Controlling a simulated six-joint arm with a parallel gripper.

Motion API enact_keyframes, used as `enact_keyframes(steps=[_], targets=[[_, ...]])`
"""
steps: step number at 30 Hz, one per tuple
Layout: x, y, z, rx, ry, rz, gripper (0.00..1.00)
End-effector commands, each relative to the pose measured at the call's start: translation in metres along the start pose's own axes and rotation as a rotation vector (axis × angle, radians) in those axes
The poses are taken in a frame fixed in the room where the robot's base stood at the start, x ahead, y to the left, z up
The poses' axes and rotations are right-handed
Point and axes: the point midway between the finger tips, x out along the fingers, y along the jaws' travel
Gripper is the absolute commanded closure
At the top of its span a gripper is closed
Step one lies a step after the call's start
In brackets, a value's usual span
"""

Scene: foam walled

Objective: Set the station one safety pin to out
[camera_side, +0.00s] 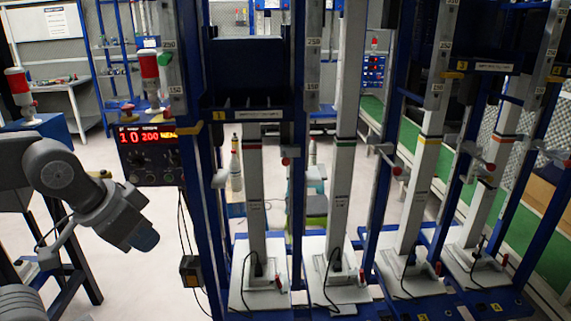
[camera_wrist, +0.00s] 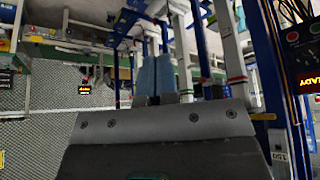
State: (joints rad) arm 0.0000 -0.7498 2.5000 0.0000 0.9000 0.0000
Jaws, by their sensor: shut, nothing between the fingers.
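My gripper (camera_side: 143,238) hangs at the left in the side view, left of the rig and in free air. In the wrist view its two blue fingers (camera_wrist: 156,75) are together with nothing between them. The rig has several tall stations. The leftmost grey column (camera_side: 256,200) stands on a white base plate (camera_side: 240,292). A small red-tipped part (camera_side: 285,161) sits on the post just right of that column, and another red part (camera_side: 278,283) is low by its base. I cannot tell which of these is the safety pin, or its position.
A control box (camera_side: 150,150) with a lit red and yellow display is on the rig's left post; it also shows at the right of the wrist view (camera_wrist: 300,45). A yellow-black box (camera_side: 190,270) hangs below on cables. Blue posts stand between stations. The floor around my gripper is clear.

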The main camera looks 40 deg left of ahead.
Motion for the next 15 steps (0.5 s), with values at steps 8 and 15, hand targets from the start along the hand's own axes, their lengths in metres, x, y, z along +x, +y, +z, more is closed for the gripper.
enact_keyframes(steps=[8,15], targets=[[0.005,0.01,-0.031,-0.136,0.06,0.05,0.79],[0.035,0.038,-0.156,-0.792,0.274,0.282,0.56]])
